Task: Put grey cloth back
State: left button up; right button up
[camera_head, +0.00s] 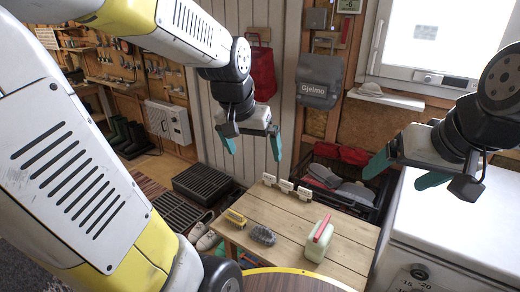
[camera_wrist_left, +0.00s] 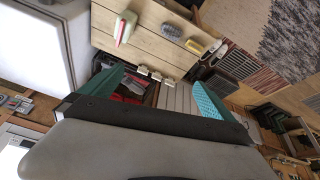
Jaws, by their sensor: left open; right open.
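A grey, bristly-looking lump (camera_head: 262,235), which may be the grey cloth, lies on the wooden table (camera_head: 290,222); it also shows in the left wrist view (camera_wrist_left: 172,33). Other grey, soft-looking pieces (camera_head: 355,192) lie in a dark crate behind the table; I cannot tell which grey item is the cloth. My left gripper (camera_head: 252,150) is open and empty, fingers pointing down, above and behind the table's back edge. It shows in the left wrist view (camera_wrist_left: 158,95). My right gripper (camera_head: 404,174) is open and empty, above the white cabinet at the right.
A white cabinet (camera_head: 450,235) stands right. A grey bag (camera_head: 320,82) hangs on the wall.

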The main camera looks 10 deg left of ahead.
pick_arm(q)
jog(key=s+d+r+t+h, duration=0.1)
jog(key=s+r, duration=0.3)
jog(key=s, duration=0.5)
jog(key=shift+s+d+n+t, duration=0.3)
jog(key=shift+d+t, duration=0.05)
jog(key=shift+t, duration=0.05)
jog(key=shift+r, duration=0.1)
dwell(0.3)
